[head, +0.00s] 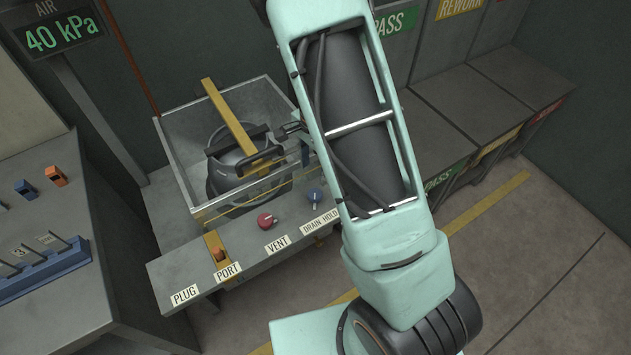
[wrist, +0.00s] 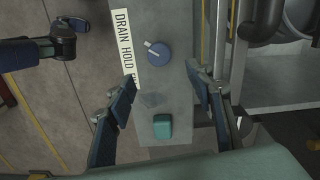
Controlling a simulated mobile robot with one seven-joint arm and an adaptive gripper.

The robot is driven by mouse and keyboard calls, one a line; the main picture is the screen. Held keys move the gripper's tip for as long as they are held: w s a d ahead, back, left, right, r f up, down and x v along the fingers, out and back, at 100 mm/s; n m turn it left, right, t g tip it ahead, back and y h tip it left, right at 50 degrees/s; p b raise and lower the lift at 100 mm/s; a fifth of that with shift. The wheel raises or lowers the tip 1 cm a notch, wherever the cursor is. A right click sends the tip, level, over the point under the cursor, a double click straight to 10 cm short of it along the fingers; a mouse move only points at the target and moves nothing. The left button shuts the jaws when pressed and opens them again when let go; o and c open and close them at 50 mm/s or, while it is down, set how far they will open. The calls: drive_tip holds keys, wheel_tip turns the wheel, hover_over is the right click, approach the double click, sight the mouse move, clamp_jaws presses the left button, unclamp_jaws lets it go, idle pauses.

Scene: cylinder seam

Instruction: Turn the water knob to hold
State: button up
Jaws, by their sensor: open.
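The blue water knob (wrist: 158,53) sits on the grey panel shelf, with a white pointer line angled up and left toward the DRAIN end of its label (wrist: 124,45). The label reads DRAIN HOLD, and a further word is hidden by a finger. In the head view the blue knob (head: 315,194) shows just left of my arm. In the wrist view my gripper (wrist: 161,78) is open, its two dark blue fingers spread either side of the shelf. The fingertips lie just below the knob in the picture and hold nothing. In the head view my arm hides most of the gripper.
A red knob (head: 265,221) marked VENT and an orange plug (head: 219,254) sit along the shelf. A clear-walled tank (head: 165,150) with a dark cylinder (head: 222,178) stands behind. A teal block (wrist: 162,127) shows between the fingers. An air display (head: 62,36) reads 40 kPa.

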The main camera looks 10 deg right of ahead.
sight(315, 193)
wheel_tip(315, 193, down, 10)
drive_tip(key=shift+s+f, duration=0.1)
drive_tip(key=shift+f, duration=0.15)
drive_tip(key=shift+c, duration=0.3)
drive_tip(key=c, duration=1.1)
drive_tip(key=shift+o, duration=0.2)
drive_tip(key=shift+n+b, duration=0.3)
drive_tip(key=shift+b, duration=0.15)
drive_tip(key=shift+f+n+b, duration=0.1)
drive_tip(key=shift+n+b, duration=0.8)
drive_tip(key=shift+n, duration=0.3)
drive_tip(key=shift+n+b, duration=1.05)
drive_tip(key=shift+n, duration=0.85)
